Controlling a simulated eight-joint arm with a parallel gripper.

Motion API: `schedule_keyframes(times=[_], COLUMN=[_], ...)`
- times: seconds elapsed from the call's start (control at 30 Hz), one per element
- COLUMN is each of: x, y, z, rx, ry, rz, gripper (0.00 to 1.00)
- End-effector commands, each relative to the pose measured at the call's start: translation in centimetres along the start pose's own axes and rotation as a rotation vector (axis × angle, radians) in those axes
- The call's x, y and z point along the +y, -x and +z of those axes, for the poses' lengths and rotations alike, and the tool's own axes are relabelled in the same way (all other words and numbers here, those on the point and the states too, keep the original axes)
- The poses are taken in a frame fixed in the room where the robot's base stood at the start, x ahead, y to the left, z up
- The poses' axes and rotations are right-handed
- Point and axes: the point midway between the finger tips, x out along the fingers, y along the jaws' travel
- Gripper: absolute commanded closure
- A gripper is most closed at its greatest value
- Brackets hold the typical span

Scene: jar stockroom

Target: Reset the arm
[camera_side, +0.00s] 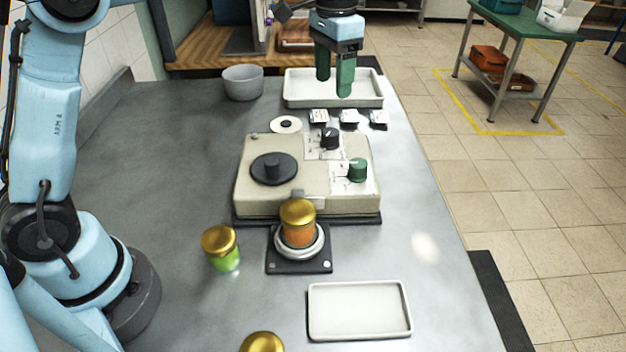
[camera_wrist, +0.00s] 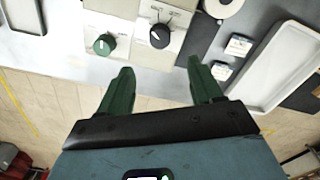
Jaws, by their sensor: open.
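My gripper (camera_side: 335,76) has green fingers and is raised over the far end of the table, in front of the far white tray (camera_side: 300,101) in the side view. Its fingers are apart with nothing between them. In the wrist view my gripper (camera_wrist: 162,88) is also empty, with the floor and table edge behind it. My light blue arm shows at the left of the side view.
A beige device (camera_side: 315,180) with dials stands mid-table. An orange jar with gold lid (camera_side: 298,232) sits on its round holder; a green jar (camera_side: 221,252) stands left of it. A near white tray (camera_side: 358,328) is empty. A grey bowl (camera_side: 243,83) stands at the back.

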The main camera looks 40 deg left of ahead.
Motion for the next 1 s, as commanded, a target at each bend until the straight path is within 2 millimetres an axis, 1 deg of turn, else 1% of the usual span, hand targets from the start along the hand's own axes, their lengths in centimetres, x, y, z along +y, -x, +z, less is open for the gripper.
schedule_keyframes(times=[0.13, 0.57, 0.67, 0.77, 0.87, 1.0], x=[0.0, 0.0, 0.0, 0.0, 0.1, 0.3], y=[0.8, 1.0, 1.4, 1.8, 2.0, 1.9], z=[0.0, 0.3, 1.1, 2.5, 4.4, 7.2], rx=[0.0, 0.007, 0.033, 0.081, 0.142, 0.227], ry=[0.0, 0.004, 0.018, 0.045, 0.076, 0.122], rz=[0.0, -0.002, -0.008, -0.019, -0.032, -0.049], gripper=[0.35, 0.35, 0.35, 0.35, 0.35, 0.35])
